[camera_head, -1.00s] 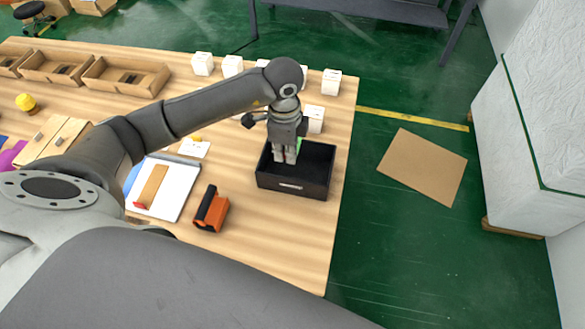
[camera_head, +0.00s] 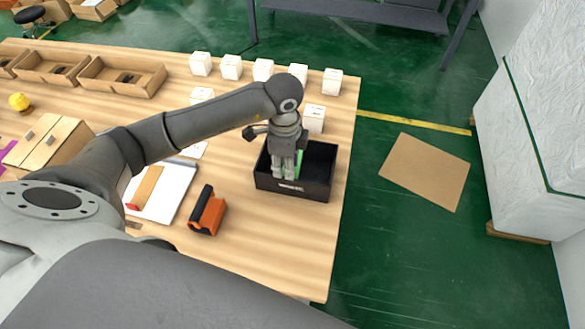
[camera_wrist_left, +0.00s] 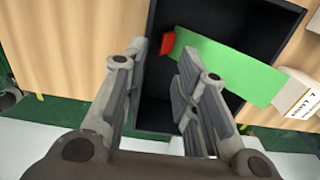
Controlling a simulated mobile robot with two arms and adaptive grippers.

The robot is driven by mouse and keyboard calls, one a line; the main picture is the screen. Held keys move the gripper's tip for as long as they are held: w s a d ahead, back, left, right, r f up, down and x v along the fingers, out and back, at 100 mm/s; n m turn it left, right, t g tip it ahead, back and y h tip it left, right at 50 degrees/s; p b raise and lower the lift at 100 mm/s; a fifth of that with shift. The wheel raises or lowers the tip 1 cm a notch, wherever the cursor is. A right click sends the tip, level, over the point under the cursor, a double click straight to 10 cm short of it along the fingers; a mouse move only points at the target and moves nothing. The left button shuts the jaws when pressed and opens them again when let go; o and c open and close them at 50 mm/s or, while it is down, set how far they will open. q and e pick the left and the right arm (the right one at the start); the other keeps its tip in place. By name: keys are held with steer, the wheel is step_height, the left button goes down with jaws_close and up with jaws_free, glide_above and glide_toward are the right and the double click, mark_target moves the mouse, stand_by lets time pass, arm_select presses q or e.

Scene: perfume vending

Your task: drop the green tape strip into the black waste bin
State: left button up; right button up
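The black waste bin (camera_head: 319,185) is an open box near the table's right edge. It also shows in the left wrist view (camera_wrist_left: 160,118). My left gripper (camera_head: 284,176) points down into the bin's opening. In the left wrist view its fingers (camera_wrist_left: 158,75) stand apart with an empty gap between them. The green tape strip (camera_wrist_left: 235,67) lies beyond the right finger, outside the gap, with a red end over the bin's inside. Its other end overlaps the bin's rim; I cannot tell whether it touches. In the head view the strip (camera_head: 299,163) shows beside the fingers. My right gripper is not in view.
An orange and black tool (camera_head: 208,212) lies in front of the bin. A white board (camera_head: 175,192) lies left of it. Several white boxes (camera_head: 314,118) stand behind the bin. A cardboard sheet (camera_head: 425,170) lies on the green floor at right.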

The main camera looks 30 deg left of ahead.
arm_select(q)
steer(key=shift+r, duration=0.2)
step_height(320, 180, up, 12)
steer(key=shift+f, duration=0.2)
stand_by(0.3)
steer(key=shift+f, duration=0.1)
stand_by(0.3)
